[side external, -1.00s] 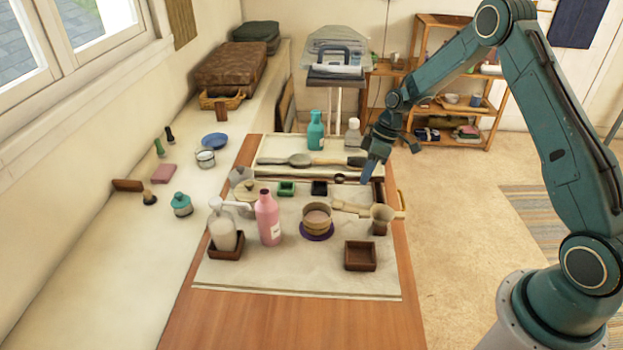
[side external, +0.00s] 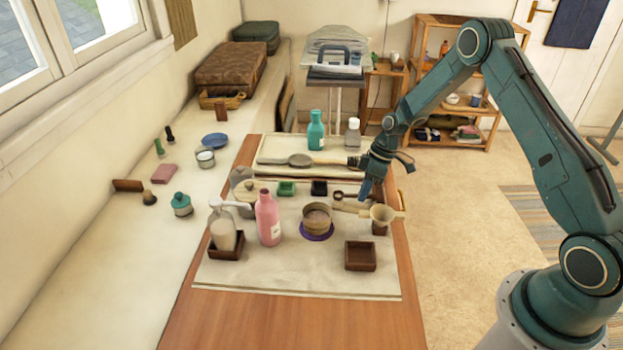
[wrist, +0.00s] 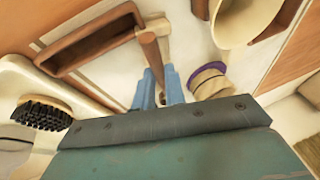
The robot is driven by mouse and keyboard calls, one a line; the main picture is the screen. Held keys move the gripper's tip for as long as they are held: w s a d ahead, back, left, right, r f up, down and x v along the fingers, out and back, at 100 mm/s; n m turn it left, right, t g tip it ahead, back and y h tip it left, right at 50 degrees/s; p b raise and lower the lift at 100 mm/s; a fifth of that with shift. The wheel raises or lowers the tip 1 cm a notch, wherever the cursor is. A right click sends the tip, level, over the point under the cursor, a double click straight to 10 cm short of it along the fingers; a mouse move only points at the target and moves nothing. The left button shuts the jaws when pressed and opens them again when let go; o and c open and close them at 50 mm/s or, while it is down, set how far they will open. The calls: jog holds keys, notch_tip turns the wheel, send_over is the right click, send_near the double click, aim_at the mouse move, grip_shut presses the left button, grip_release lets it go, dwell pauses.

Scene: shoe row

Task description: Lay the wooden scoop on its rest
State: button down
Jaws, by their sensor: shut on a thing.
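My gripper (side external: 363,194) is shut on the handle of a small dark wooden scoop. The scoop's round bowl (side external: 338,195) points left, low over the right part of the pale mat. In the wrist view the blue fingertips (wrist: 160,88) close around the brown handle (wrist: 151,48), and the bowl is hidden beneath my gripper. I cannot single out the scoop's rest with certainty. A tan piece (side external: 347,208) lies just in front of the scoop, beside a pale flared cup (side external: 382,214). Whether the scoop touches anything is unclear.
A pale round vessel (side external: 317,216) stands on a purple base, left of the cup. A square brown tray (side external: 360,256) sits in front, with bare mat around it. A pink bottle (side external: 268,218) is further left. In the wrist view are a brown frame (wrist: 58,62) and a black-bristled brush (wrist: 42,114).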

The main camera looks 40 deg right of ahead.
jog(key=shift+f, duration=0.3)
jog(key=shift+f, duration=0.6)
dwell(0.9)
jog(key=c, duration=1.4)
grip_release()
jog(key=shift+o, duration=0.2)
jog(key=shift+r, duration=0.1)
jog(key=v, duration=1.3)
jog(key=shift+d+r, duration=0.2)
jog(key=shift+r, duration=0.1)
